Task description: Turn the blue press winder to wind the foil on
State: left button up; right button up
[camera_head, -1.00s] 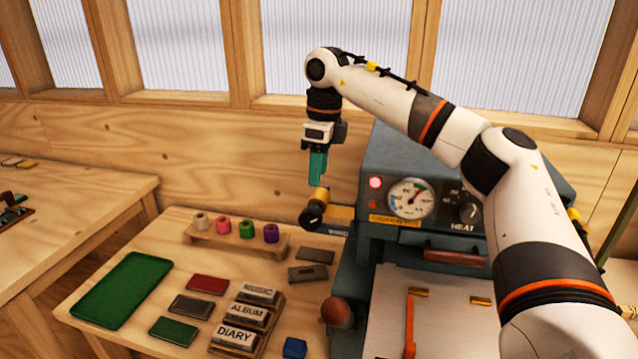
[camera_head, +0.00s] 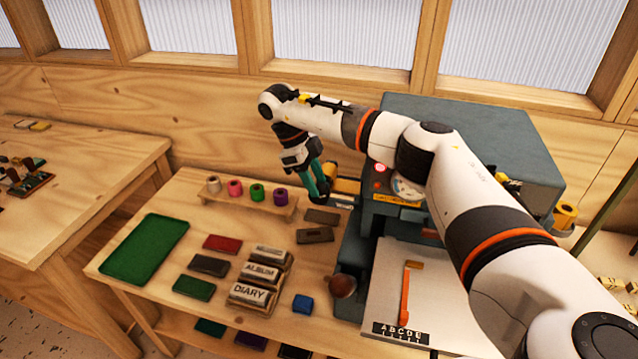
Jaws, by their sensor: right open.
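The blue-grey press (camera_head: 480,135) stands at the right of the bench. Its black winder knob (camera_head: 320,198) sticks out at the left side beside a gold foil roll (camera_head: 346,186) and the WIND label. My right gripper (camera_head: 317,185) has green fingers, is open, and points down with its tips at the knob. The fingers partly cover the knob, and I cannot tell whether they touch it. My right arm hides part of the press front and gauge (camera_head: 406,188). My left gripper is not in view.
A wooden rack (camera_head: 250,201) holds a white, a pink, a green and a purple foil roll. A green tray (camera_head: 145,249), small coloured books and title blocks (camera_head: 252,294) lie on the bench. A round brown handle knob (camera_head: 343,285) stands at the press's left front.

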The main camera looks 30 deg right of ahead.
aim_at(323, 188)
jog(key=shift+p+x, duration=0.35)
jog(key=shift+x, duration=0.65)
jog(key=shift+s+d+f, duration=0.1)
jog(key=shift+s+f, duration=0.1)
jog(key=shift+f, duration=0.25)
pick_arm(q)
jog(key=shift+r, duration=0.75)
pick_arm(e)
jog(key=shift+c, duration=0.4)
grip_shut()
jog(key=shift+s+d+f+t+y+b, duration=0.1)
jog(key=shift+d+t+y+b, duration=0.05)
jog(key=shift+t+y+b, duration=0.2)
jog(key=t+b, duration=0.1)
jog(key=t+y+b, duration=0.1)
jog(key=b, duration=0.1)
jog(key=t+y+b, duration=0.1)
jog(key=shift+s+d+f+y, duration=0.2)
jog(key=shift+s+f+y, duration=0.05)
jog(key=shift+f, duration=0.05)
jog(key=shift+r+t+b, duration=0.2)
jog(key=shift+t+b, duration=0.15)
jog(key=shift+b, duration=0.3)
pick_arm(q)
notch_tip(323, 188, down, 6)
pick_arm(e)
jog(key=shift+r+y, duration=0.15)
jog(key=shift+y, duration=0.15)
